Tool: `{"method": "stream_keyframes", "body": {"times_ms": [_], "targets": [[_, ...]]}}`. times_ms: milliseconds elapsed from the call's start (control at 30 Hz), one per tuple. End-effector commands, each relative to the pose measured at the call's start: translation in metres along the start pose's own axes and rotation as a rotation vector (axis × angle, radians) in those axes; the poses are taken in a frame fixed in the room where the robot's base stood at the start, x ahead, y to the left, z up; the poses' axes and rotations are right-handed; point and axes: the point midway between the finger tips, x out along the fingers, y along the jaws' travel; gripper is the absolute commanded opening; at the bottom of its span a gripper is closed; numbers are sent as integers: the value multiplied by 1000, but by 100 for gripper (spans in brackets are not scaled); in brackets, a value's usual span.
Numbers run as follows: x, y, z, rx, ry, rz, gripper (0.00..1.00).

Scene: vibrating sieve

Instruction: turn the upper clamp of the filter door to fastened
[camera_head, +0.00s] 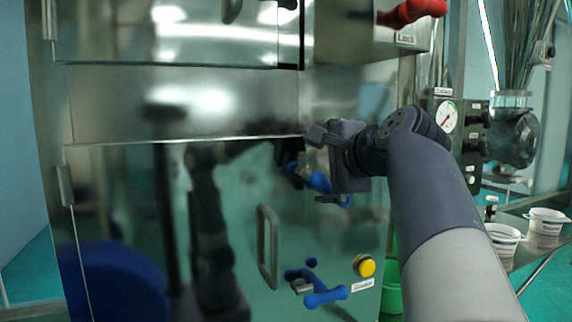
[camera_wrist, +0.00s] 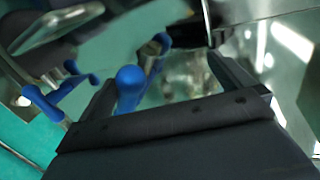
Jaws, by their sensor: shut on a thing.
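The filter door (camera_head: 225,220) is the lower steel panel and looks closed. Its upper clamp (camera_head: 320,182) has a blue handle, partly hidden by my gripper (camera_head: 322,167) at the door's upper right. In the wrist view, the upper clamp's blue knob (camera_wrist: 130,82) and stem sit between the fingers of my gripper (camera_wrist: 163,70), nearer the left finger. My gripper is shut on this clamp. The lower clamp (camera_head: 318,290), also blue, is on the door's lower right; it appears in the wrist view too (camera_wrist: 45,103).
A vertical door handle (camera_head: 268,245) stands left of the clamps. A yellow button (camera_head: 364,265) is beside the lower clamp. A red lever (camera_head: 410,12) is above. A gauge (camera_head: 447,117) and white cups (camera_head: 546,228) are at the right.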

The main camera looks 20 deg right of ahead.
Motion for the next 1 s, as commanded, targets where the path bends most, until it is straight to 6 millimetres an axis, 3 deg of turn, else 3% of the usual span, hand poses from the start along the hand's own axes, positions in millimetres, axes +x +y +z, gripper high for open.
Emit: {"method": "stream_keyframes", "body": {"times_ms": [33,233,333,400,1000], "targets": [[-5,-9,-1,-14,13,-19,82],[-18,-5,-4,-15,17,-18,77],[-24,-4,-5,-15,18,-17,62],[-29,-2,-5,-16,20,-17,40],[-67,9,-9,-5,14,-5,40]]}}
